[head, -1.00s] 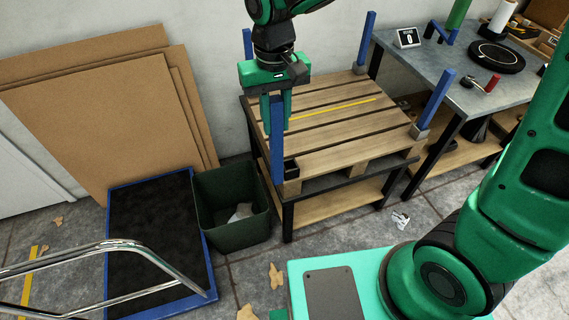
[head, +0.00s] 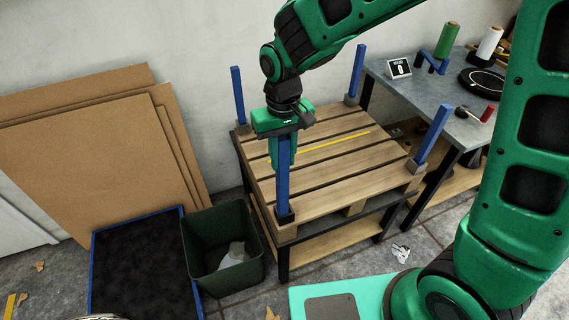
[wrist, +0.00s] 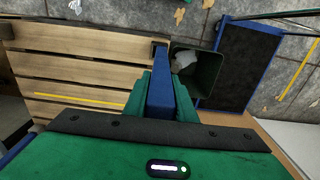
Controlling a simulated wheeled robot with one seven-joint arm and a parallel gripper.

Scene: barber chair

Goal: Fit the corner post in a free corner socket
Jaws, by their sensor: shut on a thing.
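My gripper (head: 283,158) is shut on a blue corner post (head: 283,188) above the near left corner of the wooden pallet (head: 330,185). The post stands about upright, and its lower end meets the dark corner socket (head: 285,216). I cannot tell how deep it sits in there. In the wrist view the post (wrist: 160,92) shows between the green fingers, with its far end over the pallet corner. Three other blue posts stand in the other corners: back left (head: 238,95), back right (head: 357,72) and near right (head: 434,133).
The pallet lies on a black-framed table with a lower shelf (head: 325,246). A dark green bin (head: 222,250) stands left of it, beside a blue-edged black mat (head: 140,265). Cardboard sheets (head: 80,150) lean on the wall. A grey workbench (head: 445,98) stands at the right.

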